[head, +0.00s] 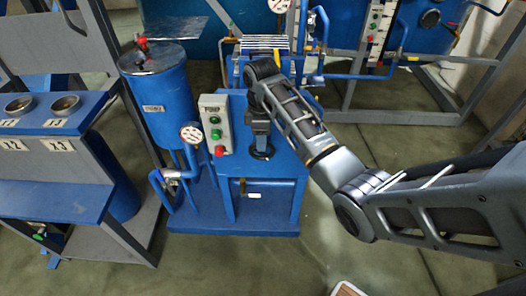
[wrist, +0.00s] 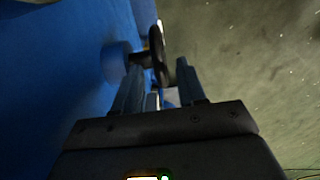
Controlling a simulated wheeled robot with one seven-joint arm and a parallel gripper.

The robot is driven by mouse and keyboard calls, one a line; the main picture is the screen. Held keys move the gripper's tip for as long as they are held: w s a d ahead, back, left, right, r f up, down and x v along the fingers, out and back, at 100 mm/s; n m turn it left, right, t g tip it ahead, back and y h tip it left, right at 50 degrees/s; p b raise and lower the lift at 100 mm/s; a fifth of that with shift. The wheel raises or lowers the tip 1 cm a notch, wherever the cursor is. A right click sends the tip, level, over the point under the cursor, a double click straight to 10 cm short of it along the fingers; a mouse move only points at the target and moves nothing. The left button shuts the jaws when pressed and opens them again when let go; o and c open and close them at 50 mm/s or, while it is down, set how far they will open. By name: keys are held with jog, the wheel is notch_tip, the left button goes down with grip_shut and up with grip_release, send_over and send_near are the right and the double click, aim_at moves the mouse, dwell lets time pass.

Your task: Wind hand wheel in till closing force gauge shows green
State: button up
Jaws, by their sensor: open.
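The hand wheel (head: 263,154) is a dark ring on the front of the blue machine (head: 270,195), partly hidden by my gripper in the head view. In the wrist view the wheel (wrist: 158,54) shows edge-on, with its dark shaft running left into a blue hub. My gripper (wrist: 160,78) is open, its two fingers pointing at the wheel, whose near rim lies at or just beyond the gap between the fingertips. I cannot tell whether they touch. A round white gauge (head: 191,133) stands left of the wheel; another (head: 278,5) is at the top. Neither reading is legible.
A grey control box (head: 215,124) with green and red buttons is just left of my arm. A blue cylindrical tank (head: 160,100) and pipes stand further left. A blue shelf with bowls (head: 65,105) is at far left.

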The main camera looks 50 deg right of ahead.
aim_at(262, 160)
notch_tip(262, 160, down, 7)
jog(key=shift+r, duration=0.15)
jog(key=shift+c, duration=0.2)
grip_shut()
dwell(0.3)
